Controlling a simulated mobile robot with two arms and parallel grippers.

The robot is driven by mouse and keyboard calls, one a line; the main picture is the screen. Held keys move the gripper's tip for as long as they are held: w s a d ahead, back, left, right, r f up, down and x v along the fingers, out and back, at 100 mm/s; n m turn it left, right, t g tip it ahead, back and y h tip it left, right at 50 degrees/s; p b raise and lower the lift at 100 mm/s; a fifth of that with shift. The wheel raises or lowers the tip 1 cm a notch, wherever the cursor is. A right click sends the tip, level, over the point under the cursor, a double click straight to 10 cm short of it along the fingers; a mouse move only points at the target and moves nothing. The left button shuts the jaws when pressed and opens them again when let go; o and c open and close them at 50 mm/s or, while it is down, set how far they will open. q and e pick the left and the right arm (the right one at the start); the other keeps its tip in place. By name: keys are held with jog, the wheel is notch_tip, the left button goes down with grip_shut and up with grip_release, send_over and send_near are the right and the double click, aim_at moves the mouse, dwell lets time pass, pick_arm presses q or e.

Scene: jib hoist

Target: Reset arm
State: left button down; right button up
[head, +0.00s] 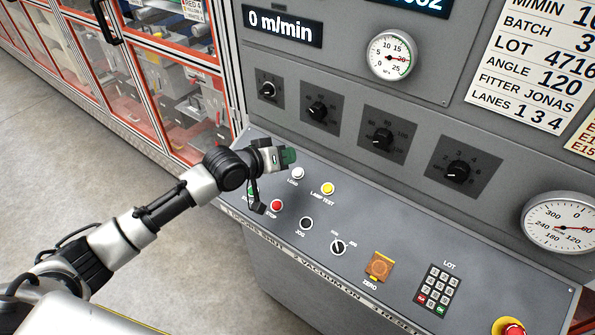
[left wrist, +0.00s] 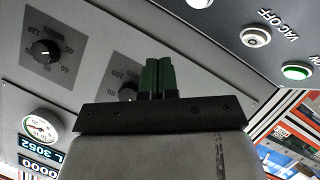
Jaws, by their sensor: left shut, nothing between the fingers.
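My left arm comes in from the left in the head view. Its gripper (head: 287,156) is shut and empty, with green fingertips, above the left end of the sloped grey control desk (head: 385,222). It is beside the white LOAD button (head: 298,173) and appears clear of it. In the left wrist view the two green fingers (left wrist: 157,76) are closed together in front of the upright panel, partly covering a dial. That view also shows a white VAC OFF button (left wrist: 256,37) and a lit green button (left wrist: 297,71). My right gripper is not in view.
The desk also has a yellow LAMP TEST button (head: 327,188), red STOP button (head: 276,205), black JOG button (head: 306,223), selector (head: 338,247), orange ZERO cover (head: 379,265), keypad (head: 437,289) and red emergency button (head: 513,328). Several black knobs (head: 383,139) line the panel. Floor at left is clear.

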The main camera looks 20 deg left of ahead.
pick_arm(q)
jog(key=shift+m+g, duration=0.8)
jog(key=s+d+f, duration=0.1)
jog(key=s, duration=0.1)
jog(key=s+d+f, duration=0.1)
jog(key=s+f, duration=0.1)
jog(key=s+d+f, duration=0.1)
jog(key=s+d, duration=0.1)
jog(key=shift+s+f, duration=0.25)
jog(key=shift+f, duration=0.05)
jog(key=s+a+f+g+y, duration=0.2)
jog(key=s, duration=0.7)
jog(key=s+a+f+m+g+y, duration=0.1)
jog(key=s+a+f+g+y, duration=0.15)
jog(key=s, duration=0.65)
jog(key=s+a+f+g+y, duration=0.1)
jog(key=s+a+g+y, duration=0.15)
jog(key=s, duration=0.65)
notch_tip(320, 180, down, 30)
jog(key=s+f+b, duration=0.1)
jog(key=b, duration=0.3)
jog(key=s+a+f+g+b, duration=0.1)
jog(key=s+a+f+b, duration=0.1)
jog(key=s+f, duration=1.4)
notch_tip(320, 180, down, 2)
jog(key=shift+s+a+f+g+y+b, duration=0.15)
jog(key=shift+a+g+y+b, duration=0.15)
jog(key=shift+b, duration=0.3)
